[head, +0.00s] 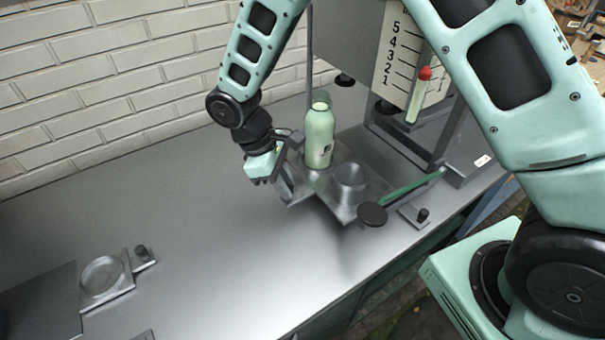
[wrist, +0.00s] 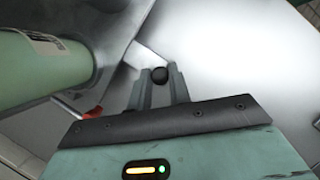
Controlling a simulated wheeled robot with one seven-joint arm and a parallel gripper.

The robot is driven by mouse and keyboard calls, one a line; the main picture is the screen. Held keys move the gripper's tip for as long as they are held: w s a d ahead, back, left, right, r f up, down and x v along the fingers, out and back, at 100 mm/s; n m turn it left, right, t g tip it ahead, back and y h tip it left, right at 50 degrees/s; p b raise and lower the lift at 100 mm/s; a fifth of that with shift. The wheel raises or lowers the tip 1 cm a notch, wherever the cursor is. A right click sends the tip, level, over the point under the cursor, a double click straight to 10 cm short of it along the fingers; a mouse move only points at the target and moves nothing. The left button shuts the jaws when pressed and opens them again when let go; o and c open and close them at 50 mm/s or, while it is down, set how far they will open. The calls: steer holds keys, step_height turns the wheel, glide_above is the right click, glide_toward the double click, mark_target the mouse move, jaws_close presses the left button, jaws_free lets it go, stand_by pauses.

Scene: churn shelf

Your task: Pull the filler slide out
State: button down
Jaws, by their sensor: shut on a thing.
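The filler slide (head: 318,183) is a grey metal plate at the foot of the filler (head: 388,60), which carries a numbered scale. A pale green bottle (head: 320,140) stands upright on the slide, beside a round metal cup or recess (head: 351,177). My gripper (head: 284,188) is low at the slide's left end, left of the bottle. In the wrist view my gripper (wrist: 159,88) is shut on a small dark round knob (wrist: 159,74). The bottle (wrist: 45,65) lies along the left of that view. The knob is hidden in the head view.
A green lever with a black disc end (head: 372,214) is right of the slide, near a small plate with a black knob (head: 422,214). Another plate with a round recess (head: 103,277) is at the far left. The metal bench between is clear. A brick wall stands behind.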

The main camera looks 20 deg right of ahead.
steer(key=s+a, duration=0.1)
steer(key=a, duration=0.6)
steer(key=shift+s+a, duration=0.15)
steer(key=shift+a, duration=0.05)
steer(key=shift+r, duration=0.1)
steer(key=c, duration=1.3)
jaws_free()
steer(key=b+v, duration=0.3)
steer(key=v, duration=1.4)
steer(key=shift+r, duration=0.25)
steer(key=shift+s, duration=0.2)
